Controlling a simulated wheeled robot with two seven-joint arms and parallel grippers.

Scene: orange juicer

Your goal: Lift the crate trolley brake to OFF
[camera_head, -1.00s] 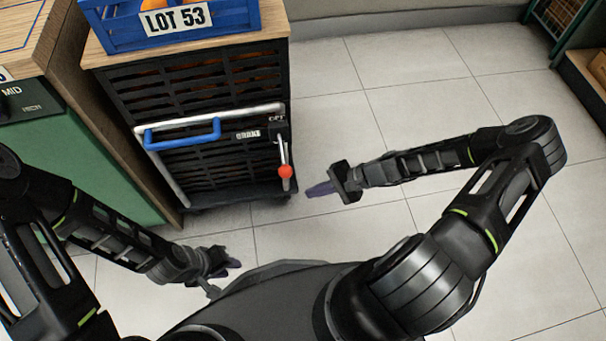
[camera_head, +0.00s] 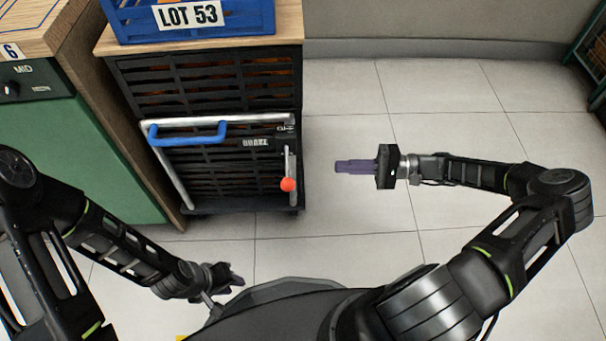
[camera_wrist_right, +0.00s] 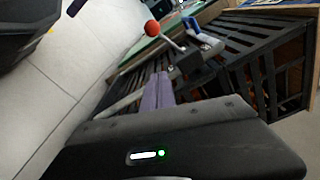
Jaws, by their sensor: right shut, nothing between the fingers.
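The crate trolley (camera_head: 210,82) is a dark slatted cart with a wooden top. On its right front is the brake lever (camera_head: 288,165), a thin metal rod hanging down with a red ball knob (camera_head: 288,185) at its lower end. The knob also shows in the right wrist view (camera_wrist_right: 152,28). My right gripper (camera_head: 340,167) is shut and empty, its purple fingers pointing left toward the lever, apart from it on its right. The fingers show in the right wrist view (camera_wrist_right: 160,88). My left gripper (camera_head: 238,278) is low near my base, away from the trolley; its finger gap is unclear.
A blue crate (camera_head: 240,28) labelled LOT 53 stands on the trolley. A silver frame bar with a blue handle (camera_head: 187,138) crosses its front. A green-fronted wooden cabinet (camera_head: 75,150) stands at left. The tiled floor right of the trolley is clear.

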